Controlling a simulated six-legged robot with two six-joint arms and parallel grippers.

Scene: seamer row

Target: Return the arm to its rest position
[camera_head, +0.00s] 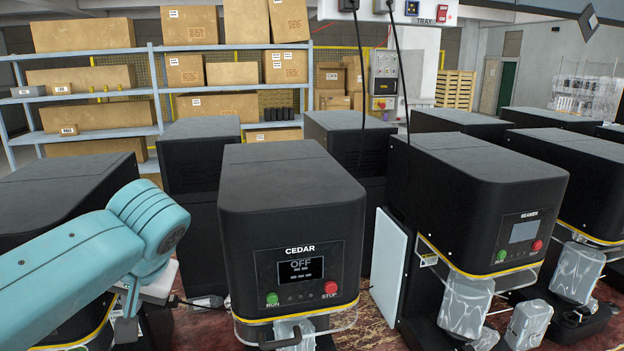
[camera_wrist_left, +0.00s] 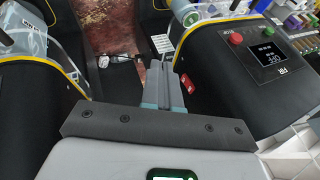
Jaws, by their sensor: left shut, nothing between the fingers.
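My left arm (camera_head: 90,255), teal, comes in from the left in the head view and bends down at its wrist, beside the CEDAR machine (camera_head: 290,195). The left gripper is mostly hidden there behind the arm and machines. In the left wrist view the left gripper (camera_wrist_left: 165,88) shows with its grey fingers together and nothing between them. It points into the gap between two black machines, over a dark surface and reddish floor. My right arm and gripper are in neither view.
CEDAR's screen (camera_head: 301,269) reads OFF, between a green RUN and a red STOP button. Another black machine (camera_head: 490,185) stands to its right. In the wrist view a machine with an OFF screen (camera_wrist_left: 269,54) is close on the right. Shelves (camera_head: 150,95) with boxes stand behind.

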